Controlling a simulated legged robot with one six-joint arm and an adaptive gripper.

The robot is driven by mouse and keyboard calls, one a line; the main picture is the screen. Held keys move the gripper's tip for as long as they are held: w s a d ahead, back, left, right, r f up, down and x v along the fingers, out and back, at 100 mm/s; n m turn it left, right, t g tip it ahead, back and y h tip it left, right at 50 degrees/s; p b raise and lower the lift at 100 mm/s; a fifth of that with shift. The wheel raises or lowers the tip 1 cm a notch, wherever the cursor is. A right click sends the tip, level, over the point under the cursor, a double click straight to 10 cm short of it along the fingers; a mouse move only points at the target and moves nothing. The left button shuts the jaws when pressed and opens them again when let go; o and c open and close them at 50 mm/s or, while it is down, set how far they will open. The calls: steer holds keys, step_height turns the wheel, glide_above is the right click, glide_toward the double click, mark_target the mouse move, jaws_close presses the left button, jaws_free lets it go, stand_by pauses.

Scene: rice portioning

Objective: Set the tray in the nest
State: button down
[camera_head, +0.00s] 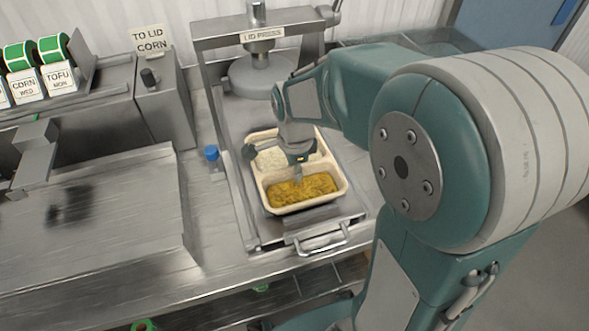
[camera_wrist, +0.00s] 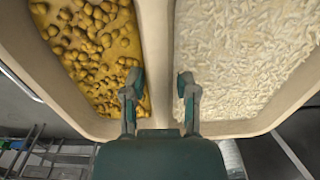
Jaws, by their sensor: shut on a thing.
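A beige two-compartment tray (camera_head: 310,207) is over the bed of the lid press in the head view. Its front compartment holds yellow chickpea curry (camera_head: 300,190) and its back one holds white rice (camera_head: 271,159). My gripper (camera_head: 297,176) reaches down into the tray. In the wrist view its fingers (camera_wrist: 159,88) straddle the divider, one on the curry side and one on the rice side, shut on the tray. The nest, the metal bed (camera_head: 349,207) with a front handle, is mostly hidden under the tray. I cannot tell whether the tray touches it.
The round plate of the lid press (camera_head: 262,77) stands behind the tray. A blue-capped item (camera_head: 212,154) is left of the bed. A metal box with a "TO LID CORN" sign (camera_head: 150,39) and label rolls (camera_head: 52,46) are farther left.

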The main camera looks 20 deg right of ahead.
steer(key=shift+d+f, duration=0.15)
steer(key=shift+f, duration=0.2)
stand_by(0.9)
steer(key=shift+c, duration=1.5)
jaws_free()
steer(key=shift+o, duration=0.2)
steer(key=shift+o, duration=1.3)
steer(key=shift+r, duration=4)
